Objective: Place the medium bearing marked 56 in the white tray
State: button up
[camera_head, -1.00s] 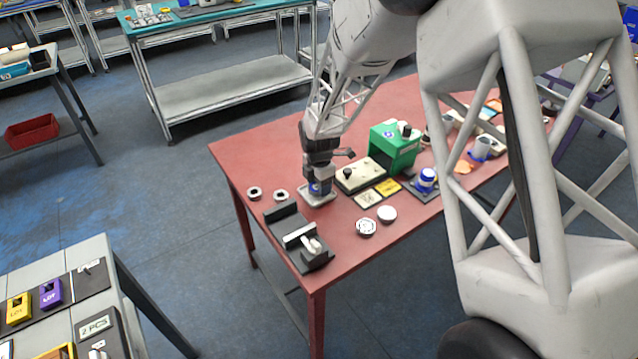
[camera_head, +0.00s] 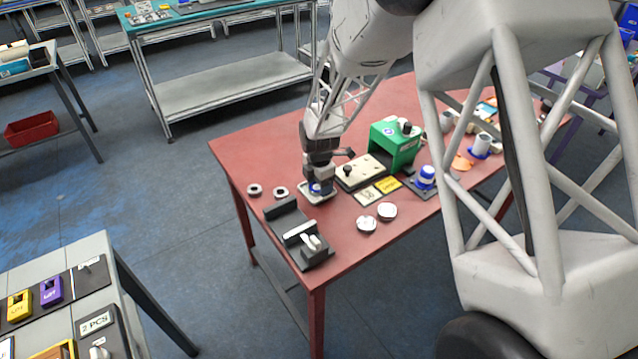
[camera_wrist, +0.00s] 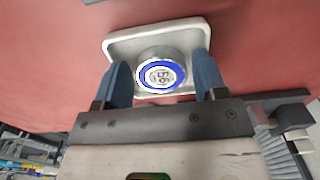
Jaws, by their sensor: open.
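The bearing marked 56 (camera_wrist: 159,75) has a blue ring and a metal rim. In the wrist view it sits inside the white tray (camera_wrist: 195,32), with its marked face towards the camera. My gripper (camera_wrist: 160,75) is open, with one blue finger on each side of the bearing and a gap visible around it. In the head view my gripper (camera_head: 316,187) is low over the white tray (camera_head: 318,200) on the red table, and the bearing is mostly hidden there.
Two small rings (camera_head: 254,190) lie left of the tray. A dark fixture (camera_head: 300,238) stands in front. Two round metal parts (camera_head: 366,223) lie to the right, near a yellow card (camera_head: 388,184). A beige block (camera_head: 360,172) and a green box (camera_head: 396,146) stand behind them.

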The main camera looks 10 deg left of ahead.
notch_tip(320, 180, up, 13)
jog(key=shift+r, duration=0.15)
dwell(0.6)
dwell(0.8)
jog(key=s+d+r+m+t, duration=0.1)
jog(key=s+d+r+m, duration=0.55)
jog(key=d, duration=0.35)
jog(key=s+d+r+m, duration=0.6)
jog(key=s+d+r, duration=0.1)
jog(key=d+r, duration=0.15)
jog(key=s+d+r+m, duration=0.1)
jog(key=s+d+m, duration=0.6)
jog(key=s, duration=0.4)
jog(key=s+d+r+m+t, duration=0.1)
jog(key=s+d+m, duration=0.6)
jog(key=s, duration=0.5)
jog(key=shift+d+m+t, duration=0.15)
jog(key=shift+m+t, duration=0.15)
jog(key=shift+m, duration=0.05)
